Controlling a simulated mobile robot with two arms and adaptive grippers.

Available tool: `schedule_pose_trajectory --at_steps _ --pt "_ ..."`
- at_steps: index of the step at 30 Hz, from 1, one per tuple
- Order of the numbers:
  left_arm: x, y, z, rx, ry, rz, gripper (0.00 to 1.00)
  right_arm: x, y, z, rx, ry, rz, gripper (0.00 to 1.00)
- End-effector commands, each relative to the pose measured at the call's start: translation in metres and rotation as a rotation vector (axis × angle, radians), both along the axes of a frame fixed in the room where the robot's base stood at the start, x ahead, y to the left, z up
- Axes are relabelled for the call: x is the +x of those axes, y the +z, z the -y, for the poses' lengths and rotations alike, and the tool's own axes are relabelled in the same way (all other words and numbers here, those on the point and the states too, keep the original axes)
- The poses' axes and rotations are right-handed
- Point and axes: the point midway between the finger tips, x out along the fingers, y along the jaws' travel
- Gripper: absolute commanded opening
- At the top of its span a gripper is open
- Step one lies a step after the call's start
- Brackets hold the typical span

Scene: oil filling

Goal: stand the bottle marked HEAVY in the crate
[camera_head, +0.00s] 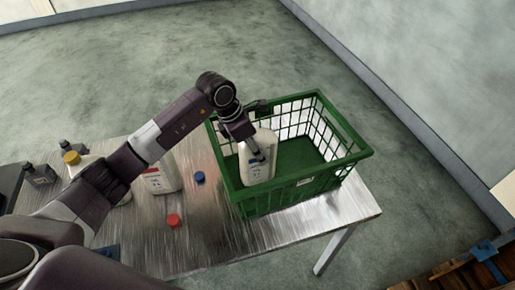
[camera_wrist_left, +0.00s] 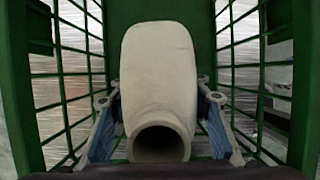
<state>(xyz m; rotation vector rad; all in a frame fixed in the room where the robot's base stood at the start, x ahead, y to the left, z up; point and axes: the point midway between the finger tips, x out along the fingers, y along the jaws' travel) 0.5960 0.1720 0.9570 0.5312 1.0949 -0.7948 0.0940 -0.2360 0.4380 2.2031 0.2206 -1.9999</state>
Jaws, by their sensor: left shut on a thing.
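A white bottle (camera_head: 258,165) stands inside the green crate (camera_head: 361,155), near its left side. Some dark marking shows on its front, too small to read. My left gripper (camera_head: 257,152) is at the bottle's upper part, shut on it. In the left wrist view the bottle (camera_wrist_left: 158,70) lies between the two fingers (camera_wrist_left: 158,125), with its open, uncapped mouth towards the camera. Whether its base touches the crate floor I cannot tell. My right gripper is not in view.
The crate stands on a metal table (camera_head: 200,240). A white bottle with a red label (camera_head: 160,178), a yellow-capped bottle (camera_head: 80,165), a blue cap (camera_head: 199,177) and a red cap (camera_head: 174,220) are left of it. The crate's right part is empty.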

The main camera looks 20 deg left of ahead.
Motion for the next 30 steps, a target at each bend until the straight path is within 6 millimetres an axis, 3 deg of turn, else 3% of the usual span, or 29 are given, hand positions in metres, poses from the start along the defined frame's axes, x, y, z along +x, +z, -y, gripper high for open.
schedule_pose_trajectory --at_steps 12,13,18,30 --pt "0.0002 -0.0115 0.0 0.0 0.0 0.001 0.2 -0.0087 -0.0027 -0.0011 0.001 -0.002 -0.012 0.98" --pt "0.0002 -0.0113 -0.0001 0.0 0.0 0.001 0.46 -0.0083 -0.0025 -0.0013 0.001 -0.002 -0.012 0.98" --pt "0.0 -0.0102 0.0 0.0 0.0 0.001 0.62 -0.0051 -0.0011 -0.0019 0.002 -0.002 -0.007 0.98" --pt "-0.0002 -0.0023 -0.0022 0.0 0.0 0.004 0.62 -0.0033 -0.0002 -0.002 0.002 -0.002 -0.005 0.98"
